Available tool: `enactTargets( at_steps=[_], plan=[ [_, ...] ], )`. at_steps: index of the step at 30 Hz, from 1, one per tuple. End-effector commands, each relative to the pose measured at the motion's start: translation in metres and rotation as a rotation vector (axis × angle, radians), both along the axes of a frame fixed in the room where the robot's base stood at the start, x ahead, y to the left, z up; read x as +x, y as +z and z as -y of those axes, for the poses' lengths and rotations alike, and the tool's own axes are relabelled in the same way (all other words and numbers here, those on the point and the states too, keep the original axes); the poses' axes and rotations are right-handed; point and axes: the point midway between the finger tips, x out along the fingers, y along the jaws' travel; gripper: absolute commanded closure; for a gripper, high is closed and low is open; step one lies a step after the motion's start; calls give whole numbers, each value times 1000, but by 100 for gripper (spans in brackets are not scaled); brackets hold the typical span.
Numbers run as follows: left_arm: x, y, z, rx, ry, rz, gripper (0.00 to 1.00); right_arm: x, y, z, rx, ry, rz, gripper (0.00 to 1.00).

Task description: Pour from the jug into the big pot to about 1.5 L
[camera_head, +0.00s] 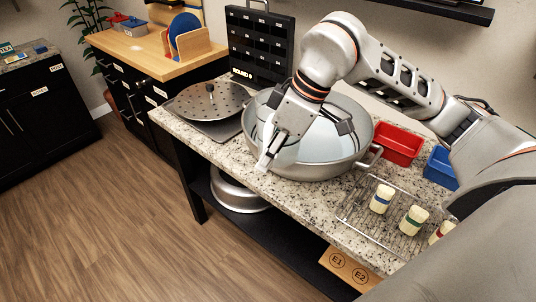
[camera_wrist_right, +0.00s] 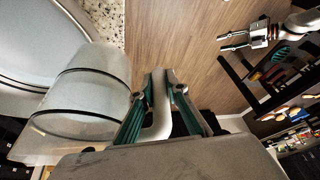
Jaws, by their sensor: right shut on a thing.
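The big pot (camera_head: 256,136) is a wide grey metal pan with side handles on the granite counter. Pale liquid shows inside it. Its rim is also at the left of the right wrist view (camera_wrist_right: 55,93). My right gripper (camera_wrist_right: 158,82) is shut on the handle of the jug, a translucent cylinder with dark bands (camera_wrist_right: 92,88). The jug is beside the pot's rim; in the head view it is mostly hidden by the gripper and wrist. Its tilt and any stream are unclear. My left gripper (camera_wrist_right: 234,42) shows small in the right wrist view, fingers apart and empty.
A perforated lid (camera_head: 205,101) lies left of the pot. A red bin (camera_head: 398,145) and a blue bin (camera_head: 440,167) stand right of it. Several small jars, one here (camera_head: 381,200), stand on a wire rack (camera_head: 358,217). A black drawer organiser (camera_head: 262,48) stands behind.

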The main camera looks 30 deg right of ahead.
Motion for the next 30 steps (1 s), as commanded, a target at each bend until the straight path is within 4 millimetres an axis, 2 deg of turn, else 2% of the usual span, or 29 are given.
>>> enactTargets(
  at_steps=[30],
  plan=[
    [0,8,0,0,0,1,60,-1,9,-2,35,-31,-31,100]
  ],
)
